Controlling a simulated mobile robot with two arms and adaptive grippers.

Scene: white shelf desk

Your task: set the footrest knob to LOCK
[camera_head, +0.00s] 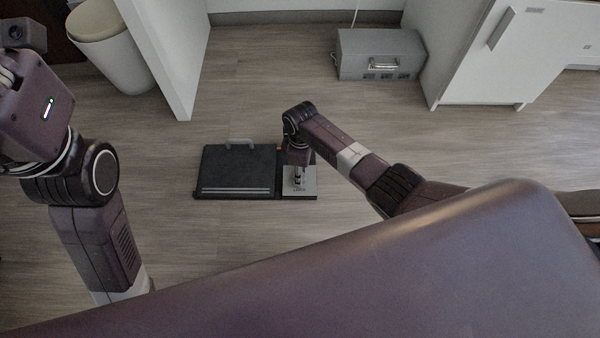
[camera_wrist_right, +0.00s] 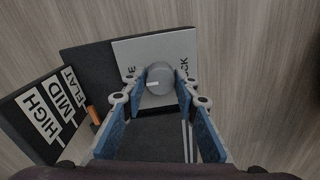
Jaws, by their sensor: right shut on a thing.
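The footrest (camera_head: 238,168) is a dark pad lying on the floor, with a light panel (camera_head: 308,182) at its right end that reads LOCK. In the right wrist view, the round grey knob (camera_wrist_right: 161,75) sits on the light panel (camera_wrist_right: 185,45). A white mark on the knob points left, toward a label ending in E; the label ending in OCK is on the right. My right gripper (camera_wrist_right: 159,88) has its fingers on both sides of the knob, shut on it. In the head view my right gripper (camera_head: 298,172) is above the panel. My left gripper's fingers are out of view.
A side plate (camera_wrist_right: 45,115) reads HIGH, MID and FLAT, with an orange pointer (camera_wrist_right: 95,115) beside it. A grey box (camera_head: 380,55), a white cabinet (camera_head: 480,60) and a bin (camera_head: 115,50) stand further back. The floor around the footrest is clear.

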